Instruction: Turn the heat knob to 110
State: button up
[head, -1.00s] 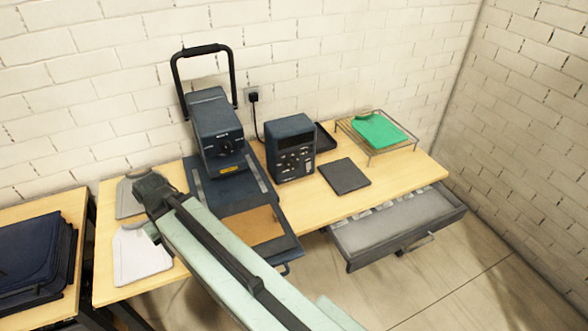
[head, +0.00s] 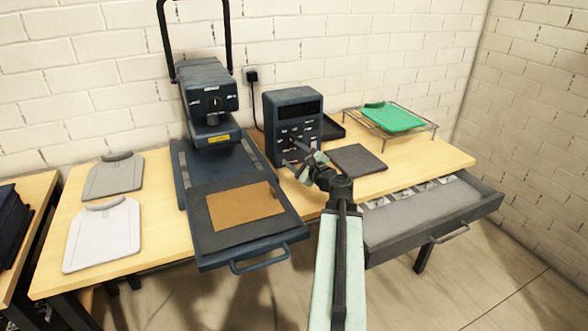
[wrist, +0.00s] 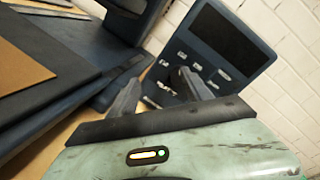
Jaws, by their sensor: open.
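The dark blue control box (head: 293,110) stands on the table with a dark display above rows of small labelled controls. It fills the upper right of the wrist view (wrist: 232,45). My gripper (head: 299,160) is at the lower front of this box.
The heat press (head: 206,85) stands left of the box, its lower tray (head: 240,245) pulled forward with a brown sheet (head: 243,205). A dark pad (head: 357,160) lies right of the box. A wire rack (head: 405,131) holds a green piece. An open drawer (head: 475,205) juts out at right.

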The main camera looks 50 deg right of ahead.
aim_at(291, 140)
jog(key=s+d+m+h, duration=0.2)
jog(key=s+d, duration=0.1)
jog(key=d, duration=0.1)
jog(key=a+x, duration=0.1)
jog(key=x, duration=0.7)
jog(key=shift+w+f, duration=0.15)
jog(key=shift+w, duration=0.15)
jog(key=c, duration=1.2)
jog(key=shift+a, duration=0.1)
grip_shut()
